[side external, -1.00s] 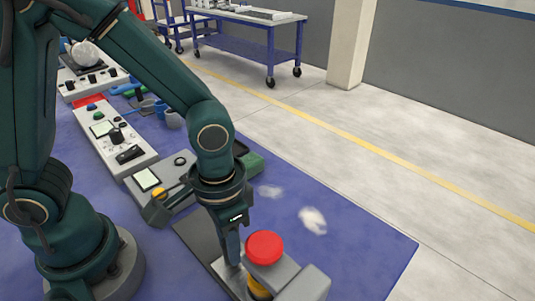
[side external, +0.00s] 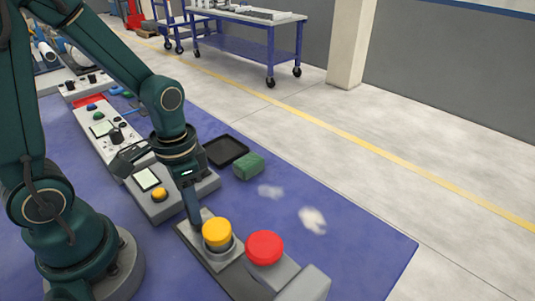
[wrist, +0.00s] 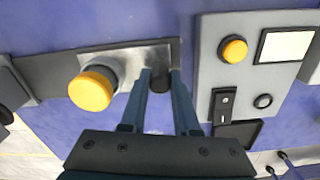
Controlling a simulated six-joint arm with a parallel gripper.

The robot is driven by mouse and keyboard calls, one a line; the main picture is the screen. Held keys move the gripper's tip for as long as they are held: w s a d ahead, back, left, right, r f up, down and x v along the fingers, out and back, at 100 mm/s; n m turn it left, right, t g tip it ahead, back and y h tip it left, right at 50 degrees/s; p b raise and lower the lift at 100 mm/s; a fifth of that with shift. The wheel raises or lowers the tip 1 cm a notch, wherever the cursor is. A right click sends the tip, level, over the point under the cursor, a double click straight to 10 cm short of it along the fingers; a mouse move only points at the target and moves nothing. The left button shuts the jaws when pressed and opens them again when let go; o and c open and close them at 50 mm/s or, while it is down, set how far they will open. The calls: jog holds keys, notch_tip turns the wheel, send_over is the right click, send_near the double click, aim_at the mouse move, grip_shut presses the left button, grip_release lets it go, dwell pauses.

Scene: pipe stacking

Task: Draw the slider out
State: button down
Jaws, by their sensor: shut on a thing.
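The slider is a light grey carriage (side external: 208,215) on a dark track (side external: 235,283), with a yellow knob (side external: 217,233) on a round collar. The knob also shows in the wrist view (wrist: 90,89), left of my fingers. My gripper (side external: 195,221) is low over the track's upper-left end. In the wrist view my gripper (wrist: 160,76) is shut on a short dark post (wrist: 159,84) that stands on the carriage. In the side view the post is hidden by my fingers.
A red button (side external: 264,247) on a grey block stands just right of the slider. A control panel (side external: 165,200) with a yellow button lies near my gripper's upper-left side. A black tray (side external: 226,150) and a green block (side external: 248,167) lie behind.

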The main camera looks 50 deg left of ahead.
jog(key=shift+w+a, duration=0.1)
jog(key=shift+a, duration=0.2)
jog(key=c, duration=0.7)
grip_release()
jog(key=shift+o, duration=0.2)
jog(key=shift+r, duration=0.1)
jog(key=shift+r, duration=2.5)
jog(key=shift+d, duration=0.1)
